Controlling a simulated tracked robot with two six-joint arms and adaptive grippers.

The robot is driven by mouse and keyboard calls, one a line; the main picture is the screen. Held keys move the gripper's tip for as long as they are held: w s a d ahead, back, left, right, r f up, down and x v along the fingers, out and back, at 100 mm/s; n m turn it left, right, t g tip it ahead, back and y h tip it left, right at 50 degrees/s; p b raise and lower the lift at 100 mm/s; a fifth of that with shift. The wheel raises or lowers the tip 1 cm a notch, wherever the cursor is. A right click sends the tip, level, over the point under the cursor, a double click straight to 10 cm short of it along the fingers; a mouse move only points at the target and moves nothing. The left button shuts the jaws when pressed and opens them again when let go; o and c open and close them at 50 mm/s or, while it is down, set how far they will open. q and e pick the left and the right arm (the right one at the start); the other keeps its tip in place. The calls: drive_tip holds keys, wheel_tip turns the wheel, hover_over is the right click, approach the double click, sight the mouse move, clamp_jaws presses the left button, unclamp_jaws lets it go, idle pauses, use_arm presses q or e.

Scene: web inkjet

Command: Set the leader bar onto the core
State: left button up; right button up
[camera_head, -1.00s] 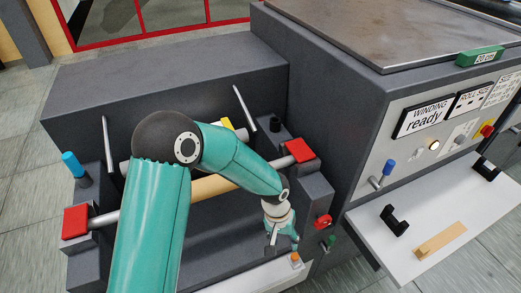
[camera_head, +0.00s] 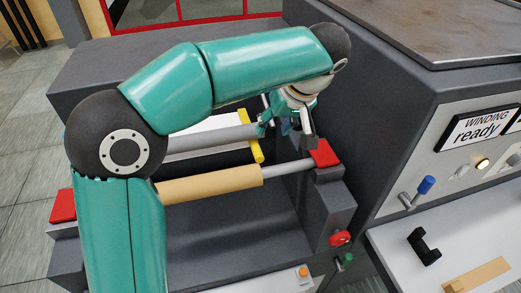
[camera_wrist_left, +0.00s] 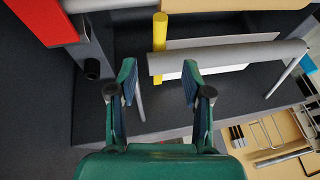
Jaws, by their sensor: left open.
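The leader bar is a yellow bar (camera_head: 257,146) at the right edge of a white web (camera_head: 205,124), behind the core. It also shows in the left wrist view (camera_wrist_left: 160,32), just beyond the fingertips. The core is a tan tube (camera_head: 210,184) on a grey shaft between two red blocks; a tan strip of it (camera_wrist_left: 235,4) crosses the top of the wrist view. My left gripper (camera_head: 287,126) is open and empty, near the bar's far end; its spread fingers also show in the wrist view (camera_wrist_left: 158,84). My arm hides part of the web. My right gripper is out of view.
A grey roller (camera_head: 210,139) crosses near the bar and lies across the wrist view (camera_wrist_left: 228,58). Red blocks (camera_head: 323,153) cap the shaft supports. The control panel (camera_head: 462,150) with its "WINDING ready" sign stands at right, above a shelf (camera_head: 400,250) with a black bracket.

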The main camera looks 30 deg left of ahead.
sight(259, 151)
use_arm(q)
drive_tip(key=x, duration=1.2)
drive_tip(key=shift+w+f, duration=0.1)
clamp_jaws()
